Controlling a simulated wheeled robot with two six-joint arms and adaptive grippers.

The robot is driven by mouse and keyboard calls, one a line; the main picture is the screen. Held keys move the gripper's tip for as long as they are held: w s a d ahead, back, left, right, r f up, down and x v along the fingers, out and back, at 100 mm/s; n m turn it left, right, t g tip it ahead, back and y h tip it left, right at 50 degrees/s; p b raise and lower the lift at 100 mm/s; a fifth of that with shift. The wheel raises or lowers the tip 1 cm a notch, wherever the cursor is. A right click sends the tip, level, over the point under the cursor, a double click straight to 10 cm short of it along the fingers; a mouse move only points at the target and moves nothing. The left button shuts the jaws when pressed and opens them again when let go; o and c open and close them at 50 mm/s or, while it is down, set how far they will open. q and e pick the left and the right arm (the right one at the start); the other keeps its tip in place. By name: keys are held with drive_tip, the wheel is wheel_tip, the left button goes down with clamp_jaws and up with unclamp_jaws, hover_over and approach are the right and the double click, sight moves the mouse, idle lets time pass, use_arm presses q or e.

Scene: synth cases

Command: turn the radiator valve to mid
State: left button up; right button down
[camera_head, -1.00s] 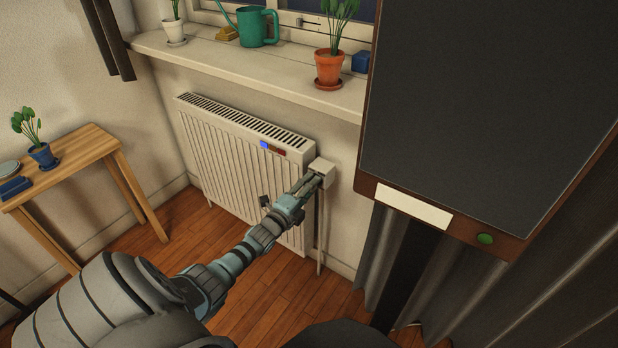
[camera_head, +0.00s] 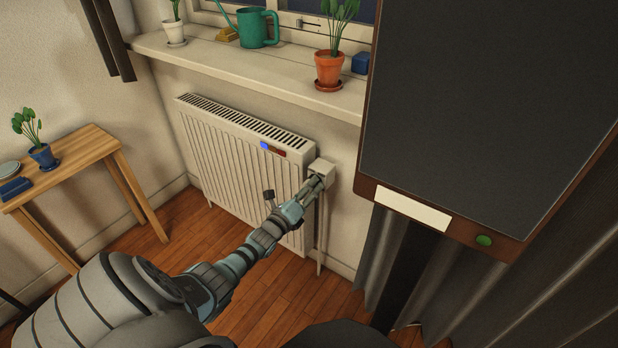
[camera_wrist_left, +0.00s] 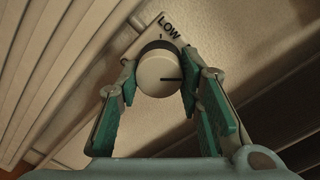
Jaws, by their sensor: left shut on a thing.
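The radiator valve shows in the wrist view as a round pale knob (camera_wrist_left: 156,72) with a dark pointer line. The line points to the right in that view, away from the tick under the word LOW (camera_wrist_left: 170,24). My left gripper (camera_head: 317,183) is at the pale valve housing (camera_head: 322,168) on the radiator's right end. In the wrist view its teal-padded fingers (camera_wrist_left: 159,85) are shut on the knob, one on each side. Other markings around the knob cannot be seen. In the head view the gripper hides the knob. My right gripper is not in view.
The white radiator (camera_head: 235,165) carries a small blue and red strip (camera_head: 272,149). A window sill (camera_head: 240,70) with plants and a green watering can (camera_head: 256,28) juts out above. A large dark panel (camera_head: 480,110) stands close on the right. A wooden table (camera_head: 80,160) is at left.

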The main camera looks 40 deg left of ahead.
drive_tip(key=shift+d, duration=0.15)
use_arm(q)
drive_tip(key=o, duration=1.2)
drive_tip(key=shift+c, duration=0.2)
drive_tip(key=s+d, duration=0.2)
drive_tip(key=s, duration=1)
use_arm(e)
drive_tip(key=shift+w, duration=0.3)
